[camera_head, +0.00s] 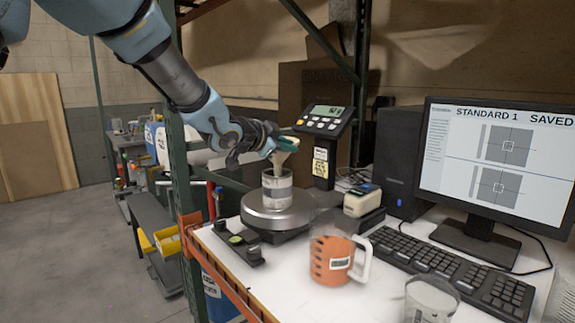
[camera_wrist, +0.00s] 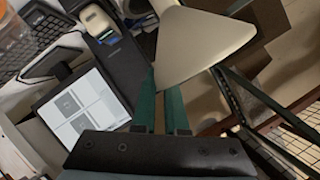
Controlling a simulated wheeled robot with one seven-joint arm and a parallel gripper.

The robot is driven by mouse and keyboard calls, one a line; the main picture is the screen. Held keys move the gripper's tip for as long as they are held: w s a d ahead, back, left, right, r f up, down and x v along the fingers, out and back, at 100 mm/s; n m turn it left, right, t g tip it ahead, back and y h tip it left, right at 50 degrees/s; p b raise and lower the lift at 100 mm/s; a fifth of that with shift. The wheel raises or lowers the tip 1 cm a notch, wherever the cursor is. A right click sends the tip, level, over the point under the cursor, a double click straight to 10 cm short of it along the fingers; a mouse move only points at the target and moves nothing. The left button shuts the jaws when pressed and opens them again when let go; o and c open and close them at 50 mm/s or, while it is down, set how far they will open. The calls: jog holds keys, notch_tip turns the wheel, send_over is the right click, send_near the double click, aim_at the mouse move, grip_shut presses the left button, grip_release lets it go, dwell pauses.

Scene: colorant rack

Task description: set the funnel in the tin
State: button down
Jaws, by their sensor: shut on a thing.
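The cream funnel (camera_head: 279,159) hangs from my gripper (camera_head: 286,144), just above the tin. My gripper is shut on it. In the wrist view the funnel (camera_wrist: 205,45) fills the top middle, with the teal fingers of my gripper (camera_wrist: 167,88) at its edge. The tin (camera_head: 277,191), grey with a pale label band, stands upright on the round scale pan (camera_head: 252,215). The funnel's narrow end is at about the tin's rim; I cannot tell whether it is inside. The tin does not show clearly in the wrist view.
An orange cup with a white handle (camera_head: 332,260) and a clear beaker (camera_head: 430,301) stand at the front of the white bench. A keyboard (camera_head: 450,272) and monitor (camera_head: 499,160) are at the right. The scale's display (camera_head: 325,118) stands behind the tin. A rack post (camera_head: 178,150) is left.

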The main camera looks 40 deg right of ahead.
notch_tip(320, 180, down, 4)
jog(key=shift+f, duration=0.15)
dwell(0.3)
jog(key=shift+f, duration=0.4)
jog(key=shift+f+b, duration=0.1)
jog(key=shift+b, duration=0.25)
jog(key=c, duration=0.9)
grip_release()
jog(key=v, duration=0.4)
jog(key=b+v, duration=0.1)
jog(key=v, duration=0.3)
jog(key=r+b+v, duration=0.1)
jog(key=v, duration=0.3)
